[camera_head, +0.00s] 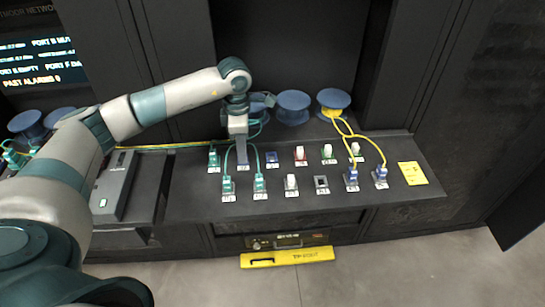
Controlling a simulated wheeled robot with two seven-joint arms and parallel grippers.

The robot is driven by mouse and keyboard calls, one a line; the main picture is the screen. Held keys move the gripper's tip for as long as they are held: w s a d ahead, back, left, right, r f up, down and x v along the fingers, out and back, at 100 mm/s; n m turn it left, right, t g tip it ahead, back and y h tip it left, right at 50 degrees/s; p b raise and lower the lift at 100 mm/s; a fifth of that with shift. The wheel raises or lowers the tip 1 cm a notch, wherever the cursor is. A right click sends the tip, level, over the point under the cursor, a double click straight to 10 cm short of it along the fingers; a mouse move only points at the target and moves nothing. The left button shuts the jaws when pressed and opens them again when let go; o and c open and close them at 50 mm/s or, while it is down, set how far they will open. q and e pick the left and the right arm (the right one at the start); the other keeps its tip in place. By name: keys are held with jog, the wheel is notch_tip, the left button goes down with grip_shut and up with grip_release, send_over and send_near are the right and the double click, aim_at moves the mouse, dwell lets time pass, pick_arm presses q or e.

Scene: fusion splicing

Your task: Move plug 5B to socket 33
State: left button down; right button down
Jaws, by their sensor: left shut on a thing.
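My left gripper (242,158) points straight down at the back row of sockets on the dark panel. It is shut on a plug, which its fingers mostly hide. Teal plugs on teal cables sit around it: one at the back left (213,158), one at the front left (228,186) and one to the right of that (260,184). A blue socket (271,160) stands just right of the gripper, and a grey empty-looking socket (321,183) is in the front row. The labels are too small to read, so I cannot tell which are 5B and 33. My right gripper is out of view.
White-capped (291,182), red (300,156) and green (328,153) sockets stand nearby. Two blue plugs (351,177) (380,175) with yellow cables sit at the right. Blue spools (293,107) stand behind. A grey box (116,186) is at the left, a yellow card (412,173) at the right.

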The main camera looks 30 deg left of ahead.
pick_arm(q)
jog(key=shift+r, duration=0.2)
jog(key=shift+r+p, duration=0.7)
jog(key=shift+r, duration=0.65)
jog(key=shift+r+p, duration=0.6)
jog(key=shift+r, duration=0.75)
jog(key=shift+s, duration=0.1)
